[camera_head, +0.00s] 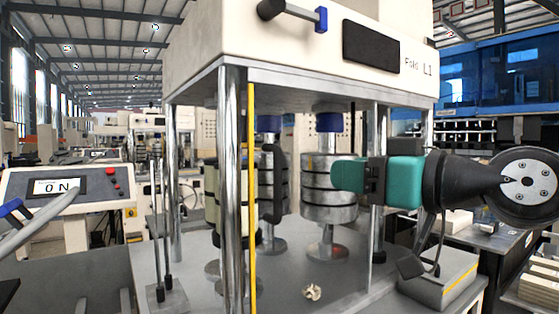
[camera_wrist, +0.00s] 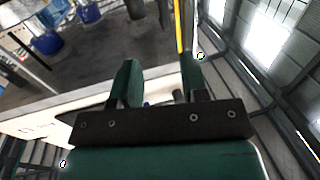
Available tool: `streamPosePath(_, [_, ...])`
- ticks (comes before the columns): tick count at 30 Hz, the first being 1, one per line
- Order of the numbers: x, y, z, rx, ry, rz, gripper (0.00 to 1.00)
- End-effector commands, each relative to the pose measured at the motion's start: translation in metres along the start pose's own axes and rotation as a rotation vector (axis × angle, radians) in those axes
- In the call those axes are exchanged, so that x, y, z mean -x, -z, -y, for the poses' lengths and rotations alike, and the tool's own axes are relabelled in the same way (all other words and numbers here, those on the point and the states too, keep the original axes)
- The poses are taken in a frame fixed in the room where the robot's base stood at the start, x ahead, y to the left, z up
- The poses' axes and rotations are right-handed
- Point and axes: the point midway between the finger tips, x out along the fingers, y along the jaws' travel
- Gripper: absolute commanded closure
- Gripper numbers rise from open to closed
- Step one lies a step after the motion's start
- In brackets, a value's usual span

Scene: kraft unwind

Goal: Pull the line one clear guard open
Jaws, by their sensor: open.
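The clear guard is see-through and shows mainly by its upright yellow edge strip (camera_head: 251,200) at the front of the machine marked L1 (camera_head: 300,60). A dark upright handle (camera_head: 277,180) stands right of the strip. The yellow strip also shows at the top of the wrist view (camera_wrist: 180,28). My gripper (camera_head: 338,175) has teal fingers and reaches in from the right, its tips pointing left toward the handle with a gap in the picture. In the wrist view my gripper (camera_wrist: 157,75) is open, with nothing clearly between the fingers. Whether the guard is ajar I cannot tell.
Metal posts (camera_head: 232,190) stand at the machine's corners. Stacked rolls (camera_head: 328,190) stand inside it. A crumpled scrap (camera_head: 312,292) lies on its deck. A control panel (camera_head: 60,187) reading ON is at left. A grey box with a yellow stripe (camera_head: 440,280) sits below my arm.

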Motion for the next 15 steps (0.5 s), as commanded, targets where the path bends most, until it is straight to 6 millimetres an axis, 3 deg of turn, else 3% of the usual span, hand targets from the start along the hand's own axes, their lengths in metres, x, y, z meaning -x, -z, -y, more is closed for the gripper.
streamPosePath(6, [-0.056, 0.003, 0.006, -0.002, 0.015, 0.005, 0.59])
streamPosePath(15, [-0.118, 0.002, 0.006, -0.001, 0.011, 0.005, 0.59])
